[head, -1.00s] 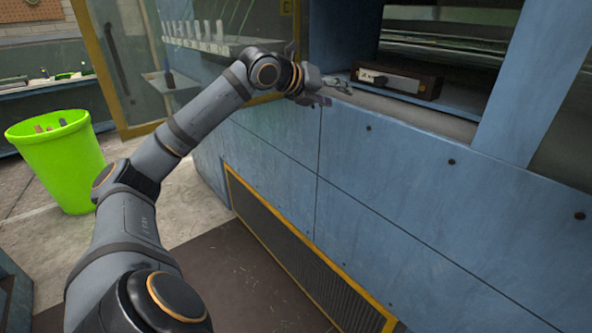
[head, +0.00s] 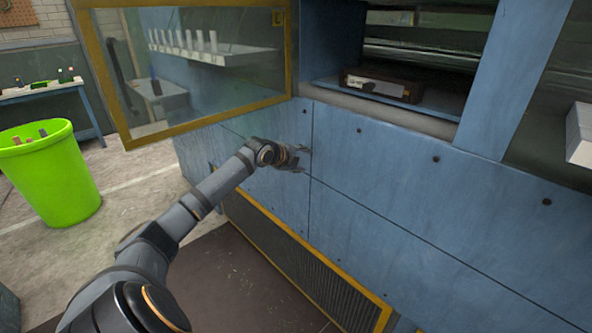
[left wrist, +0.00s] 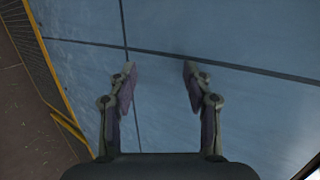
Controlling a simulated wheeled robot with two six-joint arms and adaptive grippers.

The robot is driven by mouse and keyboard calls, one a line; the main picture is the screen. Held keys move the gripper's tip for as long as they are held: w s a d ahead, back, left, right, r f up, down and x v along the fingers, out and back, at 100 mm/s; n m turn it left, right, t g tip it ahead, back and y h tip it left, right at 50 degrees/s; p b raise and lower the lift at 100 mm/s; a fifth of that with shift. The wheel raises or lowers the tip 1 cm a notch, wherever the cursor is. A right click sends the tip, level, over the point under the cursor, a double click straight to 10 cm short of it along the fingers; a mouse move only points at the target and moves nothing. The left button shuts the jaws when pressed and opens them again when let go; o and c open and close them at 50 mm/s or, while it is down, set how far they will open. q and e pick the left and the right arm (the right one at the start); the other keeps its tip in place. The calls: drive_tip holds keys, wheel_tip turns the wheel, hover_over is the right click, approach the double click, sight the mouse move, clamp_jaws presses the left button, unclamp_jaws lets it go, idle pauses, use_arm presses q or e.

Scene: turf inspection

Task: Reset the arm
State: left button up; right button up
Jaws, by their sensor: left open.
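My left arm (head: 207,195) reaches in from the lower left of the head view toward the blue machine front (head: 400,185). Its gripper (head: 303,160) is in front of the blue panel, below the open bay. In the left wrist view the two fingers of my left gripper (left wrist: 157,75) stand apart with nothing between them. Behind them are the blue panel and its dark seams. I cannot tell how large the gap to the panel is. My right arm is in neither view.
A framed glass door (head: 190,75) stands open at the upper left. A dark box (head: 383,86) sits in the bay. A white block (head: 580,135) shows at the right edge. A green bin (head: 50,175) stands on the floor at left. A yellow-edged grille (head: 300,270) is low on the machine.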

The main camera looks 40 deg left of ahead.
use_arm(q)
drive_tip(key=shift+n, duration=0.9)
drive_tip(key=f, duration=0.1)
drive_tip(key=a+f, duration=0.1)
drive_tip(key=f, duration=0.2)
drive_tip(key=shift+s+a+f, duration=0.15)
drive_tip(key=shift+s+f, duration=0.15)
drive_tip(key=shift+f, duration=0.05)
